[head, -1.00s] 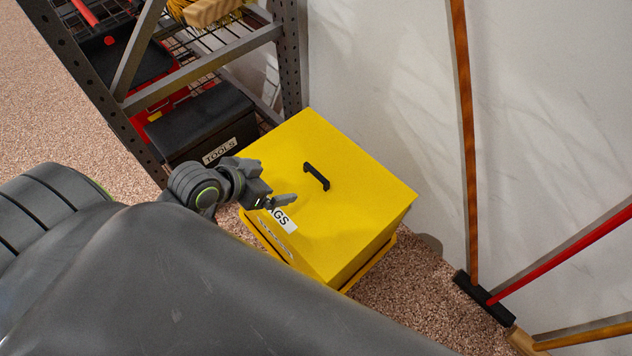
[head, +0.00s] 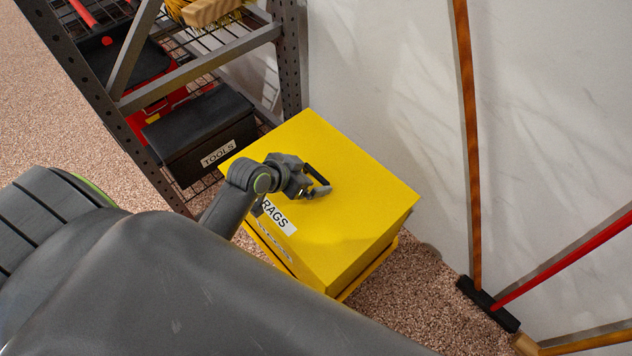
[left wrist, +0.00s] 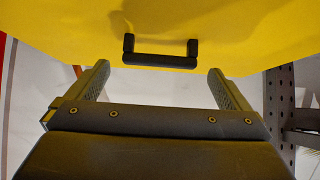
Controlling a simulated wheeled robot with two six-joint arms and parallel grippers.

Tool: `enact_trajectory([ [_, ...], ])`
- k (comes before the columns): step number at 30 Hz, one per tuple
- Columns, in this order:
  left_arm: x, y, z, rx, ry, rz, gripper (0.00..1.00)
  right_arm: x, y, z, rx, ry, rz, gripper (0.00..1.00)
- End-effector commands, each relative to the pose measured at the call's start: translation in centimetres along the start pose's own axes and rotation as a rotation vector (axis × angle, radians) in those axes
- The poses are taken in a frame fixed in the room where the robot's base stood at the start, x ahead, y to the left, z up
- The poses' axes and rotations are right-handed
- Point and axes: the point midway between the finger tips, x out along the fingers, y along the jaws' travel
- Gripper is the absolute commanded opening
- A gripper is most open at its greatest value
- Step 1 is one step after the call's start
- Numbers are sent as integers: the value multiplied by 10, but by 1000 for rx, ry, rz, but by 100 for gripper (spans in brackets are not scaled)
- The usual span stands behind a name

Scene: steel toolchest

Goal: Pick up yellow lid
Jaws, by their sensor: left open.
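The yellow lid (head: 355,205) is the top of a yellow box labelled RAGS. A black bar handle (head: 316,174) stands up from the middle of the lid. In the left wrist view the handle (left wrist: 160,56) lies ahead of the fingers, between their lines. My left gripper (head: 318,188) is open over the lid, close to the handle, with its fingers partly covering it in the head view. In the left wrist view the two fingers (left wrist: 158,85) are spread apart with nothing between them. I cannot tell whether they touch the handle. My right gripper does not show.
A steel shelf rack (head: 200,68) stands behind and left of the box, with a black TOOLS case (head: 200,130) on its low shelf. A white wall (head: 385,90) is behind. A broom (head: 486,304) and other long handles lean at the right.

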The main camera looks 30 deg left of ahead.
Motion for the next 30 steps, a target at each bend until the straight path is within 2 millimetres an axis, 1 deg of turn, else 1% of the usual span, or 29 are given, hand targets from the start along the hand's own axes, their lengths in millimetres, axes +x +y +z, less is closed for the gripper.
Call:
enact_trajectory([
  [1,9,0,0,-2,0,1,100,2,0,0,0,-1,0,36],
  [3,20,1,-1,-1,1,1,100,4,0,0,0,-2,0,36],
  [7,36,0,0,-1,0,0,100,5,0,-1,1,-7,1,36],
  [11,42,0,-1,-1,-1,0,100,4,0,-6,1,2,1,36],
  [17,42,0,-1,0,0,0,100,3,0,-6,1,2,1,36],
  [27,42,0,-1,0,-1,0,56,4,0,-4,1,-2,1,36],
  [29,41,0,-1,0,-1,0,48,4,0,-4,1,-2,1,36],
  [30,41,0,-2,0,3,0,46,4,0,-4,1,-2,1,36],
])
